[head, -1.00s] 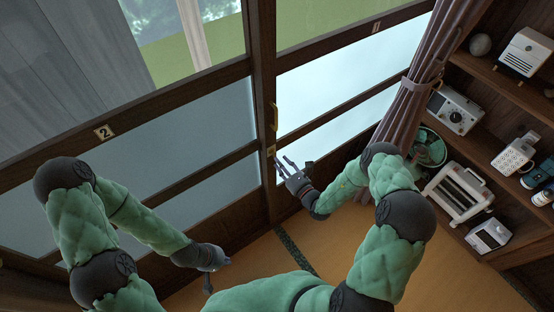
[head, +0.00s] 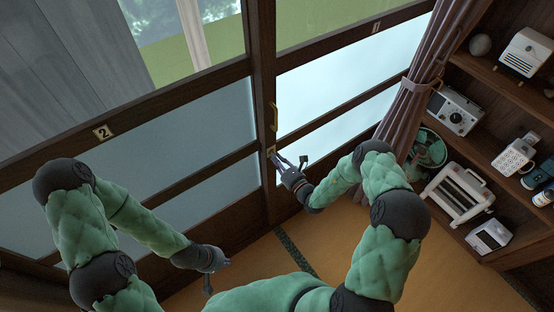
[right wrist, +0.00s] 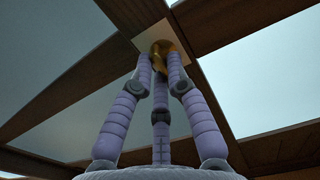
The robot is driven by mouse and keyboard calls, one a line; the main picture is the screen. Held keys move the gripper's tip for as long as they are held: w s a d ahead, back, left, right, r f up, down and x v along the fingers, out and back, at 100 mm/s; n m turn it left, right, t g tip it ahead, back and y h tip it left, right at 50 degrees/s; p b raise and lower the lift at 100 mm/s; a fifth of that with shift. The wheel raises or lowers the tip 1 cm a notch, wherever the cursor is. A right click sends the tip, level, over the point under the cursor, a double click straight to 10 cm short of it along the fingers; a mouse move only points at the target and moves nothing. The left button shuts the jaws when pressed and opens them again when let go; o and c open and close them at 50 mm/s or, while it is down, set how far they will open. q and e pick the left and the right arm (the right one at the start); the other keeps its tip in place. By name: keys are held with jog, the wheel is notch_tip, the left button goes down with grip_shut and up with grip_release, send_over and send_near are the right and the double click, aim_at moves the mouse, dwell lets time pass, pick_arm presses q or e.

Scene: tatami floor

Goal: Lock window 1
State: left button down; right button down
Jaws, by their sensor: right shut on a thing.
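Window 1 is the right sliding panel (head: 340,90), with a dark wood frame and a small "1" plate (head: 376,26). A brass handle (head: 273,117) sits on its left upright. Below the handle is a lock with a small pale plate (head: 270,152). In the right wrist view the lock shows as a brass knob (right wrist: 160,52) on a pale plate (right wrist: 178,42). My right gripper (head: 277,158) reaches the lock, its fingertips (right wrist: 160,66) closed around the knob and hiding part of it. My left gripper (head: 208,282) hangs low at the left, away from the window; its fingers are small and unclear.
Window 2 (head: 160,135), with a "2" plate (head: 103,132), is at the left. A tied curtain (head: 408,105) hangs right of window 1. A shelf (head: 470,75) holding several appliances stands at the right. Tatami floor (head: 350,245) lies below.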

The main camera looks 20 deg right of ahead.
jog(key=shift+n, duration=0.4)
jog(key=shift+d+f+n, duration=0.1)
jog(key=shift+f+n, duration=0.05)
jog(key=shift+n, duration=4.1)
jog(key=shift+d+f+n, duration=0.1)
jog(key=shift+n, duration=4.15)
jog(key=c, duration=1.2)
grip_release()
jog(key=v, duration=1.2)
